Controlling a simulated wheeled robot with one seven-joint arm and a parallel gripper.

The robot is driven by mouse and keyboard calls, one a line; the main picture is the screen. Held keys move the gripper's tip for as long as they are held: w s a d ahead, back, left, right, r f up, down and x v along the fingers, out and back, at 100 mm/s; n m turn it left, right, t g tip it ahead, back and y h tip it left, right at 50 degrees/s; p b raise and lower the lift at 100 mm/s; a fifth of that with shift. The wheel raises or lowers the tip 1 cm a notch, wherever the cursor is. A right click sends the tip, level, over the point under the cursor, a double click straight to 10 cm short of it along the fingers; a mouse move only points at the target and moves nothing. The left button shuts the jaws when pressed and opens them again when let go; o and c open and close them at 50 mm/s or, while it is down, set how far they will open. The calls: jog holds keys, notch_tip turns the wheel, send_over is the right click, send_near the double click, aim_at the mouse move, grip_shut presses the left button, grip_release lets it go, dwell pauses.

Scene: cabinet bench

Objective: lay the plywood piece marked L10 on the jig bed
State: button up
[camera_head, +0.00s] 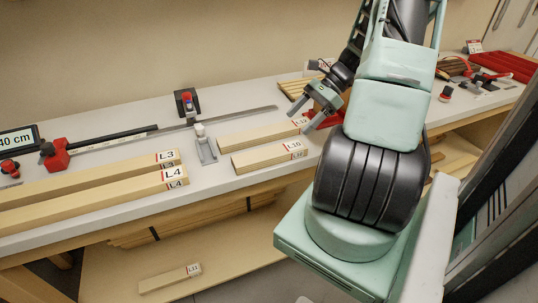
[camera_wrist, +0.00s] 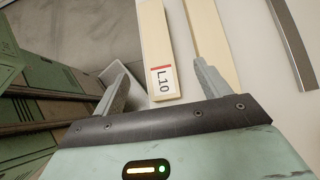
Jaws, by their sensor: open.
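The plywood piece marked L10 (camera_head: 262,158) lies flat near the front edge of the bench, its labelled end to the right. In the wrist view, L10 (camera_wrist: 154,38) shows between my two fingers, label toward me. My gripper (camera_head: 311,110) is open and empty, above the bench near the labelled ends; the wrist view shows its spread fingers (camera_wrist: 160,74). I cannot tell its height above L10. Which fixture is the jig bed is unclear; a long metal rail (camera_head: 240,114) runs along the bench behind L10.
A second strip (camera_head: 250,135) lies close behind L10. A grey clamp (camera_head: 206,150) stands left of both. Long pieces L4 (camera_head: 110,193) and L3 (camera_head: 110,170) lie further left. A red block (camera_head: 55,155) and a dark post (camera_head: 187,103) stand by the rail. L11 (camera_head: 168,279) lies on the shelf below.

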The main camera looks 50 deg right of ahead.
send_near(270, 151)
jog(key=x, duration=0.3)
jog(key=shift+w+f+p, duration=0.1)
jog(key=shift+w+p, duration=0.05)
jog(key=shift+p, duration=0.15)
jog(key=shift+s+p+x, duration=0.2)
jog(key=shift+p+x, duration=0.35)
jog(key=shift+x, duration=2.1)
jog(key=shift+a, duration=0.15)
jog(key=shift+c, duration=0.2)
jog(key=c, duration=1.2)
